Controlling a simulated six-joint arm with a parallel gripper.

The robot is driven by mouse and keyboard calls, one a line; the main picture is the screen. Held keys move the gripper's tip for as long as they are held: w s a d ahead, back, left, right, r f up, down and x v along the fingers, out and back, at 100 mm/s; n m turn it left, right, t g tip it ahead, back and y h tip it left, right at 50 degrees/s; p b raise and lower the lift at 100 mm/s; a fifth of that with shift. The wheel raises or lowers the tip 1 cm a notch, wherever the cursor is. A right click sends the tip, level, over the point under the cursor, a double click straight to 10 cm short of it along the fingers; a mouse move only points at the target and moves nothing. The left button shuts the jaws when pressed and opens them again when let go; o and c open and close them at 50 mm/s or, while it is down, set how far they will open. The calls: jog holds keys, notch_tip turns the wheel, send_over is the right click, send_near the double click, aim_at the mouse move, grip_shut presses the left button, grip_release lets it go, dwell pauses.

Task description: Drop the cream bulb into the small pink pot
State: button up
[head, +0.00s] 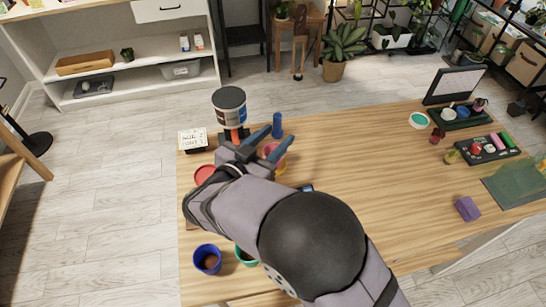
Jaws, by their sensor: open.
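My gripper (279,134) is open over the back left of the wooden table, its two blue-grey fingers apart and pointing away from me. I see nothing clearly held between the fingers.
A red dish (204,173) and blue pot (207,260) are left. A dark tray (487,156) and purple block (467,209) are right. The table's middle right is clear.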

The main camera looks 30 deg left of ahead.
jog(key=s, duration=0.2)
jog(key=s+r+b, duration=0.1)
jog(key=s, duration=0.2)
jog(key=shift+s, duration=0.1)
dwell(0.4)
